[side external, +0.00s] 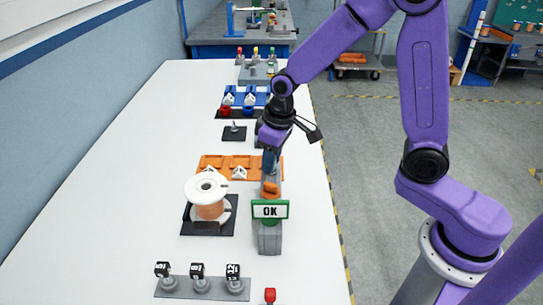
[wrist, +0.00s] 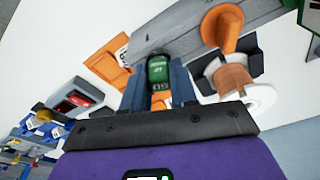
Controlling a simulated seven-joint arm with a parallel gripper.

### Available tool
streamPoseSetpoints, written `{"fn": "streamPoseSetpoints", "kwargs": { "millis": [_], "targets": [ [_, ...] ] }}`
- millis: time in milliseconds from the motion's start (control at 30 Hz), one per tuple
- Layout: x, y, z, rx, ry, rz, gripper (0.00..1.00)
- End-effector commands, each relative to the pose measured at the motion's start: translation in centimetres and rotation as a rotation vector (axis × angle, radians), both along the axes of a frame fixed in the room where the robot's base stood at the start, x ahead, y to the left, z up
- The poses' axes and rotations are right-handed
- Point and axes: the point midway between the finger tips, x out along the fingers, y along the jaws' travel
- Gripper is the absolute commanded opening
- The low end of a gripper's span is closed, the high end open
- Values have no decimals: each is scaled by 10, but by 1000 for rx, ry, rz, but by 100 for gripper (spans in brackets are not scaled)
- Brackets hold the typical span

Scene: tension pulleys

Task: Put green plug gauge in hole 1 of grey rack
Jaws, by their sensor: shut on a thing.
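My gripper (wrist: 158,82) is shut on the green plug gauge (wrist: 158,68), which shows between the two dark blue fingers in the wrist view, with an orange part below it. In the side view my gripper (side external: 270,162) hangs over the right part of the table, and the gauge cannot be made out there. A grey rack (side external: 203,288) at the front left holds several pieces with black, white-marked heads. A second grey block (side external: 256,76) at the far end has small coloured pieces by it. I cannot tell which one has hole 1; no hole number is readable.
A grey stand with a green-framed OK sign (side external: 270,210) is just in front of my gripper. A white spool (side external: 206,188) stands left of it, and an orange tray (side external: 213,163) lies behind the spool. A red-topped piece (side external: 270,295) is at the bottom edge. The table's left side is clear.

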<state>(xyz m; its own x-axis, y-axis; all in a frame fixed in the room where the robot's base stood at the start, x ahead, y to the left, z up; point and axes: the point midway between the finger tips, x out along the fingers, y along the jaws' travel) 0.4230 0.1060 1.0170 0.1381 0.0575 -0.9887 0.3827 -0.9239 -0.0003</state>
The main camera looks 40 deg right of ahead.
Motion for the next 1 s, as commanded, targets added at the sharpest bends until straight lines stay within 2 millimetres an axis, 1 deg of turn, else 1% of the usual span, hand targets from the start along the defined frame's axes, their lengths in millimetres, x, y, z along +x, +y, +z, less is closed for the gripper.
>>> {"fn": "streamPoseSetpoints", "kwargs": {
  "millis": [400,433,467,500,833,933,1000],
  "targets": [
    [0,0,-1,0,0,0,0],
    [0,0,-1,0,0,0,34],
    [0,0,-1,0,0,0,44],
    [0,0,-1,0,0,0,57],
    [0,0,1,0,0,0,57],
    [0,0,7,1,-3,0,57],
    [-1,0,15,2,-4,0,57]
  ]
}}
